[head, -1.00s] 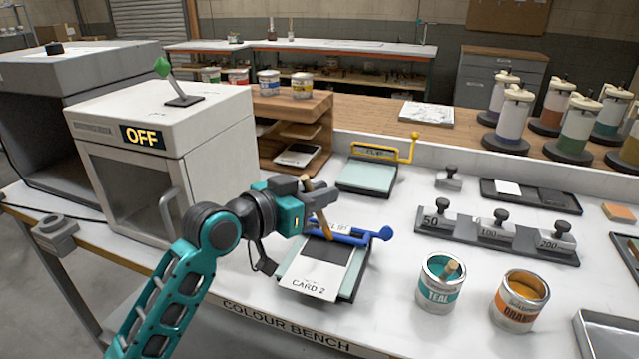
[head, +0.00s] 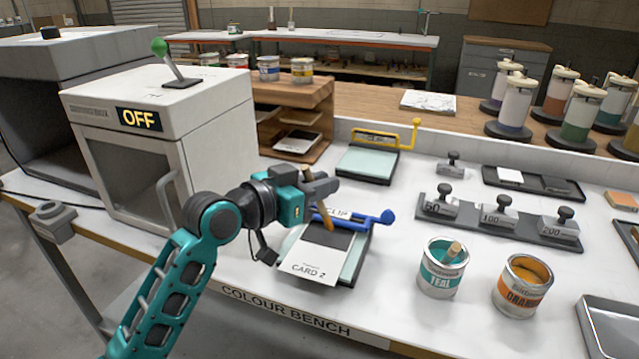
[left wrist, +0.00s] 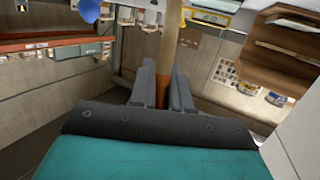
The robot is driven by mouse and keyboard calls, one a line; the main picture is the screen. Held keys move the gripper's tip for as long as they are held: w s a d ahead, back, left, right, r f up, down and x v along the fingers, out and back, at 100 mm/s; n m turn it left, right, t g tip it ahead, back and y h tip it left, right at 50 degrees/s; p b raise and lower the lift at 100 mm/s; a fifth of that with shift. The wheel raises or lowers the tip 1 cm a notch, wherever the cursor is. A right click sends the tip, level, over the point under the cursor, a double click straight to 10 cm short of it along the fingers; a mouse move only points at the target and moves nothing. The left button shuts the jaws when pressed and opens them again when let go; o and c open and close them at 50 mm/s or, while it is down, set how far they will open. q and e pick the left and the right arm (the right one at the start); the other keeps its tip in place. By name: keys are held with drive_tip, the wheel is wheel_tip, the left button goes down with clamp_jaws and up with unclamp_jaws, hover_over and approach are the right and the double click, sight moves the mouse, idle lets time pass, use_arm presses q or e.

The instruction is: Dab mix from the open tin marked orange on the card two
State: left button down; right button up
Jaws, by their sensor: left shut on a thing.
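My left gripper (head: 322,187) is shut on a wooden stick (head: 327,218) with an orange-brown lower part. The stick slants downward above card two, near the blue clip bar. I cannot tell whether its tip touches the card. The stick also shows between the fingers in the left wrist view (left wrist: 169,52). Card two (head: 307,266), white with a black upper part, lies on a pale green clip board (head: 352,268) under the blue bar (head: 352,220). The open tin marked orange (head: 521,288) stands at the right with orange mix inside. My right gripper is out of view.
An open teal tin (head: 442,270) with a stick in it stands between card and orange tin. Behind are a row of weights (head: 495,222) and a yellow-barred clip board (head: 366,163). A white cabinet marked OFF (head: 165,130) is at left. A metal tray (head: 608,325) is front right.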

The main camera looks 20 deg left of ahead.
use_arm(q)
drive_tip(key=shift+f+b, duration=0.35)
drive_tip(key=shift+f, duration=0.25)
idle(0.3)
drive_tip(key=shift+r, duration=0.1)
idle(0.4)
wheel_tip(320, 180, up, 3)
drive_tip(key=p, duration=0.3)
drive_tip(key=shift+r, duration=1.95)
